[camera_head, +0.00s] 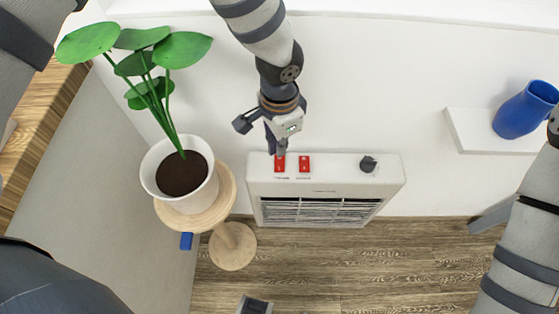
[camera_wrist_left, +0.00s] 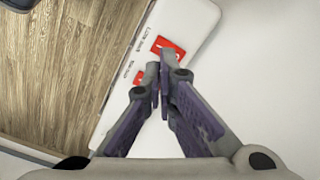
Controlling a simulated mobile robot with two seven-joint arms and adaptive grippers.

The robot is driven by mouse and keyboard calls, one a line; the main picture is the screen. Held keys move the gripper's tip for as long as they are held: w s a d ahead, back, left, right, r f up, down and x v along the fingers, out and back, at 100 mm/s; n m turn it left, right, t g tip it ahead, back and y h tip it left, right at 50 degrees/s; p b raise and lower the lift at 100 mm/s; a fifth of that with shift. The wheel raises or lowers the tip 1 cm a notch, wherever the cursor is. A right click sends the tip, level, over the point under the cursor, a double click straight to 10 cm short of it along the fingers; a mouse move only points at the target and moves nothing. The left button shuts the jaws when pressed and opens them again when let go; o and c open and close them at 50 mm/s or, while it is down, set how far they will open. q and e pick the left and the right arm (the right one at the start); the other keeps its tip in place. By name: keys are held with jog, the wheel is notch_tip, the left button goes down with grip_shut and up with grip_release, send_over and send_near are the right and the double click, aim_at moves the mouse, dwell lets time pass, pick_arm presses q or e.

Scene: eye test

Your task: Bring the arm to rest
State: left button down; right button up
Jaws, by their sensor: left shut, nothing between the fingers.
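My left gripper (camera_head: 277,150) reaches down from the top of the head view, just above the left red switch (camera_head: 279,165) of a white heater (camera_head: 340,170). Its fingers are shut with nothing between them. In the left wrist view the closed fingertips (camera_wrist_left: 159,80) are close to a red switch (camera_wrist_left: 168,47) on the heater's white top (camera_wrist_left: 187,22). I cannot tell if they touch it. My right arm shows at the right edge of the head view, but its gripper does not.
A potted plant (camera_head: 157,166) stands on a round wooden stand (camera_head: 229,194) left of the heater. The heater also has a second red switch (camera_head: 304,164) and a black knob (camera_head: 368,164). A blue vase (camera_head: 522,112) is on a white wall shelf (camera_head: 474,137) at right.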

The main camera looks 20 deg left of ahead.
pick_arm(q)
jog(key=s+a+f+n+g+h, duration=0.1)
jog(key=s+f+n, duration=0.1)
jog(key=s+f, duration=0.35)
jog(key=s+a+f+n+g+h, duration=0.1)
jog(key=s+f+n, duration=0.1)
jog(key=s, duration=0.7)
jog(key=s+a+n+y, duration=0.1)
jog(key=s+a, duration=0.3)
jog(key=s, duration=0.5)
jog(key=s+a+n+y, duration=0.1)
jog(key=s+a+n, duration=0.3)
jog(key=s, duration=0.5)
jog(key=shift+a+f+p, duration=0.35)
jog(key=shift+a+f, duration=0.1)
jog(key=shift+a, duration=0.15)
pick_arm(e)
jog(key=shift+w+r, duration=0.4)
